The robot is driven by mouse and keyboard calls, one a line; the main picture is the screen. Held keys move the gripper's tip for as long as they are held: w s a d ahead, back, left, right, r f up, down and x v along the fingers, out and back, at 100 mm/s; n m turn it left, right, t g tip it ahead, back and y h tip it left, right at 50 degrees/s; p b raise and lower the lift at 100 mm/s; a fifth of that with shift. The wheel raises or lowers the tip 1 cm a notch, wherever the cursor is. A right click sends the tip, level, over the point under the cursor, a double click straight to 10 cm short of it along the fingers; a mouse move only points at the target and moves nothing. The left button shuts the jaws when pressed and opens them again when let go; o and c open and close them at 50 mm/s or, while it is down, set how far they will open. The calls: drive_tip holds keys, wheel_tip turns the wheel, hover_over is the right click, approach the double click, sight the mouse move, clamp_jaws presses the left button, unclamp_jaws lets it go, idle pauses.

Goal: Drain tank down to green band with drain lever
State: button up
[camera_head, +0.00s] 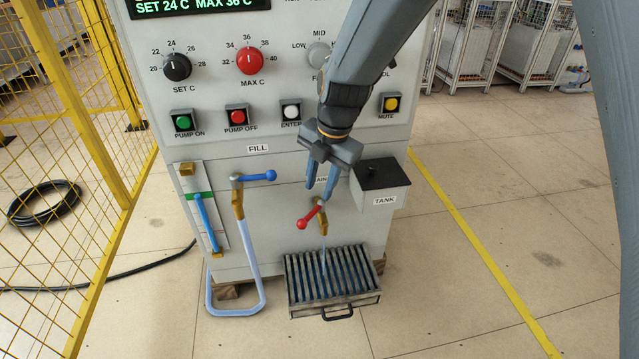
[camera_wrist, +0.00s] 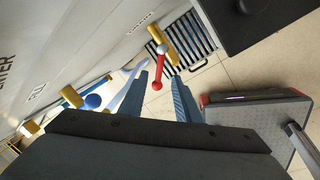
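The red drain lever (camera_head: 309,215) sits on a brass valve low on the panel, its knob pointing down-left. A thin pale stream (camera_head: 323,258) runs from the valve to the slatted drain tray (camera_head: 292,310). My gripper (camera_head: 319,192) is just above the lever, fingers apart and empty. In the wrist view the lever (camera_wrist: 158,70) shows between and beyond the fingertips of my gripper (camera_wrist: 159,80); I cannot tell whether they touch. The level gauge (camera_head: 222,218) has a slanted blue column (camera_head: 205,220); its top appears close to the green band (camera_head: 203,195).
The blue fill lever (camera_head: 258,177) and a clear hose (camera_head: 248,262) are left of the drain valve. The grey tank box (camera_head: 393,198) with a black lid is close on the right. A yellow mesh fence (camera_head: 60,120) stands left. The floor right is clear.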

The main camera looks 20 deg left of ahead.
drive_tip(key=shift+d, duration=0.25)
drive_tip(key=c, duration=0.5)
drive_tip(key=d, duration=0.2)
drive_tip(key=d+r+m+t, duration=0.1)
drive_tip(key=d, duration=0.1)
drive_tip(key=d+r+m+h, duration=0.1)
drive_tip(key=d, duration=0.1)
drive_tip(key=shift+w+d+r+p, duration=0.2)
drive_tip(key=shift+d+r+p, duration=0.05)
drive_tip(key=shift+d+p, duration=0.1)
clamp_jaws()
drive_tip(key=w+d+r+n+t+p, duration=0.1)
drive_tip(key=w+d+r+n+t, duration=0.2)
drive_tip(key=d, duration=0.4)
drive_tip(key=n+g+y+b, duration=0.1)
drive_tip(key=n+g+y, duration=0.25)
drive_tip(key=n, duration=1.35)
approach(312, 216)
wheel_tip(312, 216, down, 7)
drive_tip(key=a, duration=0.1)
